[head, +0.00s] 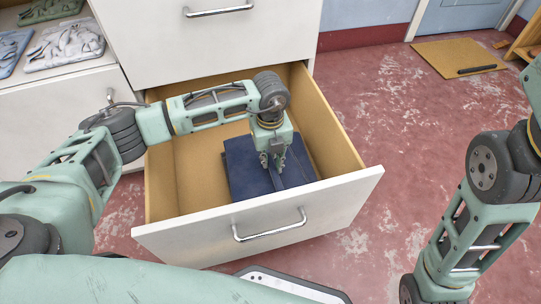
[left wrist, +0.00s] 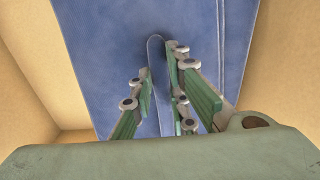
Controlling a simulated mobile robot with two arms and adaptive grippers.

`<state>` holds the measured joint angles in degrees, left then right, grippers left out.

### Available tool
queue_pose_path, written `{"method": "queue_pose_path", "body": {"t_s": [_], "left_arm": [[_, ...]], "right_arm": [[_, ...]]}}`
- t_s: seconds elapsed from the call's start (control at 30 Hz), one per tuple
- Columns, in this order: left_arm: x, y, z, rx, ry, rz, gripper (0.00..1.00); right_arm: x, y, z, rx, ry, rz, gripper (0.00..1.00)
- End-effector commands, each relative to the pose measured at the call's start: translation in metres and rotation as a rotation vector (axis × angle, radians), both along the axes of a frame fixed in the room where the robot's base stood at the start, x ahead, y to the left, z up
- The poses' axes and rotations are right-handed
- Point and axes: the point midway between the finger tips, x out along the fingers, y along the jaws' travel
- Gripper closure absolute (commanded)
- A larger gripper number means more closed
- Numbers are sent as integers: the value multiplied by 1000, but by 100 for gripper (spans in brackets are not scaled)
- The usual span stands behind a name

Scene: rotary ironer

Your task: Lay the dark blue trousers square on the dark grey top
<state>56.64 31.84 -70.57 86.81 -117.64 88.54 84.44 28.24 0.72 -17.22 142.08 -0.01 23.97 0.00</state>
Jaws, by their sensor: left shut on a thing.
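The dark blue trousers (head: 240,165) lie folded in the open drawer (head: 188,170). My left gripper (head: 275,168) reaches down into the drawer and is shut on a raised fold of the trousers. In the left wrist view the trousers (left wrist: 98,45) fill the middle, with the fold between the fingers of my left gripper (left wrist: 160,78). The rest of the trousers lies flat in the drawer. My right arm shows at the right of the head view, but its gripper is out of view. I cannot make out the dark grey top in either view.
The drawer has tan walls around the trousers and a white front with a metal handle (head: 270,226). The white cabinet (head: 225,45) stands behind it. A tan mat (head: 455,58) lies on the worn red floor.

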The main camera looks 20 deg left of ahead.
Motion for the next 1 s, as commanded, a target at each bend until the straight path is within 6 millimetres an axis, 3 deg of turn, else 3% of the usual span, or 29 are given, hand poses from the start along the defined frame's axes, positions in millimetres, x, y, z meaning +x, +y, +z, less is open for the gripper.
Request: {"method": "queue_pose_path", "body": {"t_s": [0.73,0.77,1.0], "left_arm": [[1,0,-5,-1,-2,0,100],[1,0,-5,-1,-2,0,84],[0,0,-5,0,-1,0,63]], "right_arm": [[-2,1,-1,-8,-6,-6,60],[-2,1,0,-8,-6,-6,60],[-1,1,0,-9,-4,-6,60]]}}
